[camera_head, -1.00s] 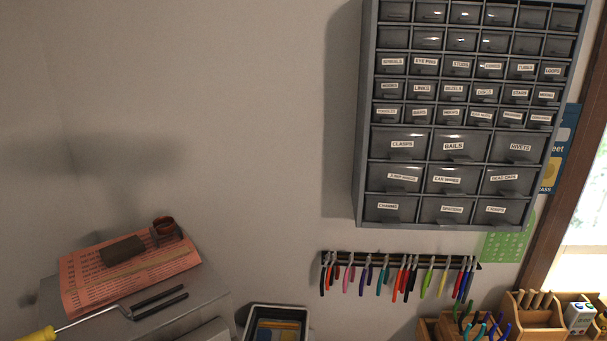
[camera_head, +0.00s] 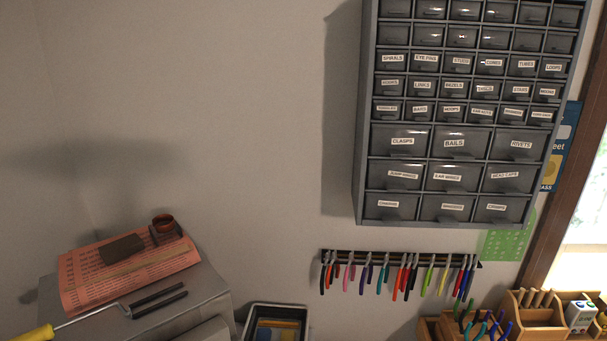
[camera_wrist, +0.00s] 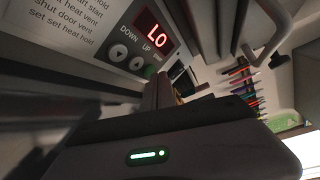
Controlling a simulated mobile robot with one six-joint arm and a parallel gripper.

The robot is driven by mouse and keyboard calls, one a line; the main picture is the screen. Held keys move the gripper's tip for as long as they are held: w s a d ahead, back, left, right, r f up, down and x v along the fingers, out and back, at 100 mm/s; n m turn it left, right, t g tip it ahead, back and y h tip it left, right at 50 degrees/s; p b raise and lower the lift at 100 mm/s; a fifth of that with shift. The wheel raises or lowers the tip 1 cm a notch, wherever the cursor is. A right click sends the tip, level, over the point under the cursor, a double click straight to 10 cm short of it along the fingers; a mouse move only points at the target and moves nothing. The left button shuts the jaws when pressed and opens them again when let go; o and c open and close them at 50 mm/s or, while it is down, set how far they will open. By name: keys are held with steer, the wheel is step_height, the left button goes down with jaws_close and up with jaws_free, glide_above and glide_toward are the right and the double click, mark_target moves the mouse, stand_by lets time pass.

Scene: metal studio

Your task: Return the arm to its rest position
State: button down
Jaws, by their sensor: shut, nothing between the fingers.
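My gripper (camera_wrist: 163,92) shows only in the wrist view. Its dark body with a lit green bar fills the bottom of the picture, and its short fingers point up near the middle. The fingers are shut with nothing between them. The arm does not show in the head view, so its full pose is hidden.
In the wrist view, a control panel (camera_wrist: 122,62) with a red "LO" display is close beyond the fingers; a metal handle (camera_wrist: 268,25) is upper right. In the head view, a drawer cabinet (camera_head: 455,150) and pliers rack (camera_head: 400,258) hang over wooden organizers (camera_head: 530,315); a grey box (camera_head: 200,300) stands left.

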steer(key=shift+s+d+f, duration=0.1)
steer(key=shift+s+d, duration=0.1)
steer(key=shift+s, duration=0.05)
steer(key=s+d+r+p, duration=0.2)
steer(key=s+d+p, duration=0.1)
steer(key=s, duration=0.1)
steer(key=shift+d+r, duration=0.3)
steer(key=shift+s+f, duration=0.1)
steer(key=shift+s, duration=0.1)
